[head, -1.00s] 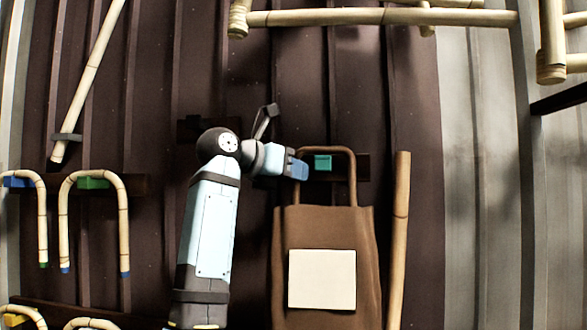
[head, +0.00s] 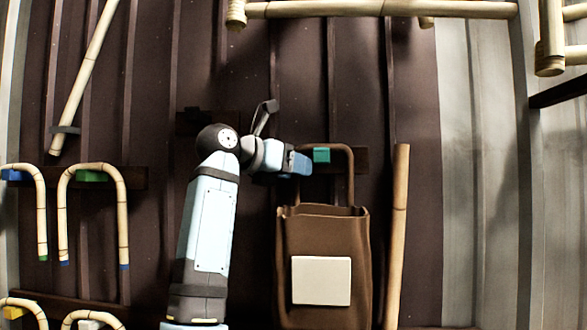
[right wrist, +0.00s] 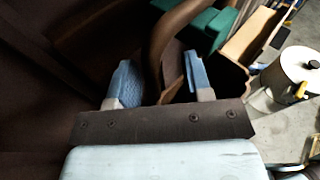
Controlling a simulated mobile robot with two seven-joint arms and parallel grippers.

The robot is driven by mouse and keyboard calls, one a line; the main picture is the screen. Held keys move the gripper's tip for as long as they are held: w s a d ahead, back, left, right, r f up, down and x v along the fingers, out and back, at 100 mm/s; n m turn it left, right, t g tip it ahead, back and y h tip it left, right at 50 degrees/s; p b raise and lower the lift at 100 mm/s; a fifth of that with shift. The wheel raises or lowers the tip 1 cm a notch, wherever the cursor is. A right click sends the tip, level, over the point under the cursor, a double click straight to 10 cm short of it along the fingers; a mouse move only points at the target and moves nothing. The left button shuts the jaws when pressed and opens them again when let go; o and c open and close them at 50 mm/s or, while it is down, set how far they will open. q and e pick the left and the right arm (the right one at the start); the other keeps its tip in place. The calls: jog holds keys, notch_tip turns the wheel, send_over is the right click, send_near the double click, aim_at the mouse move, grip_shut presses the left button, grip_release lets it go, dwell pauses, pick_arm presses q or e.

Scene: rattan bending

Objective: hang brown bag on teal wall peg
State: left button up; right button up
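The brown bag (head: 322,235) with a cream patch hangs upright against the wall, its top opening showing. Its handle loop (head: 350,175) goes over the teal peg (head: 322,155), which shows inside the top of the loop and seems to bear it. My right gripper (head: 305,164) is at the left side of the loop. In the right wrist view its two blue fingers (right wrist: 160,85) stand apart, with the handle (right wrist: 170,40) passing between them and a gap visible. The teal peg (right wrist: 215,28) is just beyond. My left gripper is out of view.
A bamboo pole (head: 398,235) stands close to the bag's right. Bent canes hang from a blue peg (head: 14,175) and a green peg (head: 90,176) at left. A bamboo frame (head: 380,11) crosses above. A white canister (right wrist: 298,75) stands at right in the wrist view.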

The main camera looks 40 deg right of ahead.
jog(key=b+v, duration=0.2)
jog(key=v, duration=1.2)
jog(key=shift+b, duration=0.4)
jog(key=shift+f, duration=0.1)
jog(key=s+a+b, duration=0.2)
jog(key=s+a, duration=0.3)
jog(key=a, duration=0.2)
jog(key=shift+s+b, duration=0.35)
jog(key=shift+b, duration=0.05)
jog(key=shift+d, duration=0.1)
